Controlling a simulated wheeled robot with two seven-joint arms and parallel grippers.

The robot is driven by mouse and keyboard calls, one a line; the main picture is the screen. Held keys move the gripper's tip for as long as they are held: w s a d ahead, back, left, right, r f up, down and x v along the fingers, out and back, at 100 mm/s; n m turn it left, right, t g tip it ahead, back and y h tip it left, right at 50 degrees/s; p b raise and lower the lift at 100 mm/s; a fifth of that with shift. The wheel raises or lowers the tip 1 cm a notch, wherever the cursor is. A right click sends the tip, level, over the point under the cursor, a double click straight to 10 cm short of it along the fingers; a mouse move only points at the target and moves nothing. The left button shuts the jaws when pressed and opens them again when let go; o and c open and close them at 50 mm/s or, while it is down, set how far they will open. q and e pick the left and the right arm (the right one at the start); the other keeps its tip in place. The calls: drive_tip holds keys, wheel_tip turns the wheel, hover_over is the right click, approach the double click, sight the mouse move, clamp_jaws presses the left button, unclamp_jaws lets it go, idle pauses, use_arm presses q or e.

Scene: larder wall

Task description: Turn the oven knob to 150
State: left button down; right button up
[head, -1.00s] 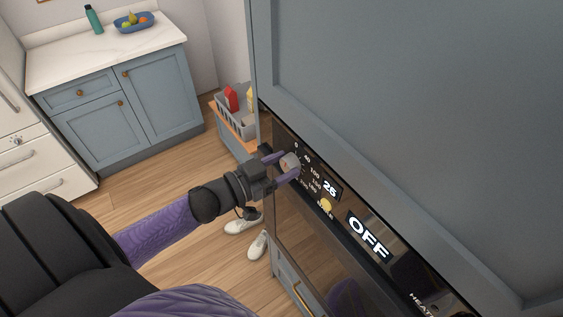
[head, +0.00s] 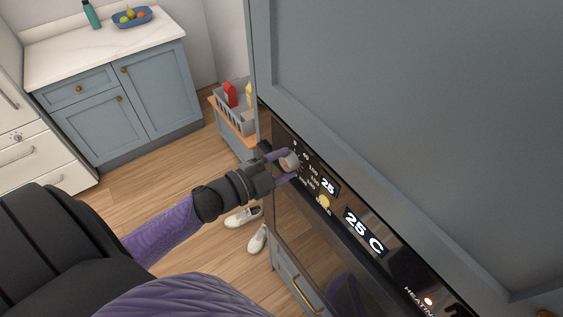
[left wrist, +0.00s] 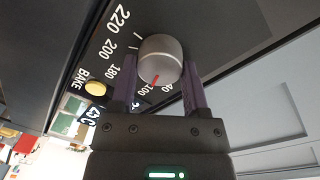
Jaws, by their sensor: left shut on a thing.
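The oven knob (head: 290,161) is a silver-grey round dial at the upper left end of the dark control panel. In the left wrist view the knob (left wrist: 160,53) has a red mark at its lower edge, pointing near the 100, between the printed 40 and 100. My left gripper (head: 286,167) is shut on the knob, its purple fingers on either side of it; it also shows in the left wrist view (left wrist: 160,75). The 150 is hidden in the left wrist view. The oven display (head: 364,232) reads 25 C. My right gripper is not in view.
A yellow BAKE button (head: 324,201) sits beside the knob's scale. A grey basket (head: 237,119) stands beyond the oven. White shoes (head: 243,217) lie on the wooden floor.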

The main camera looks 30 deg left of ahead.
use_arm(q)
drive_tip(key=shift+m, duration=1.9)
drive_tip(key=shift+c, duration=0.4)
unclamp_jaws()
drive_tip(key=shift+s, duration=0.1)
drive_tip(key=b+v, duration=0.2)
drive_tip(key=v, duration=0.7)
drive_tip(key=shift+s, duration=0.45)
drive_tip(key=shift+f, duration=0.1)
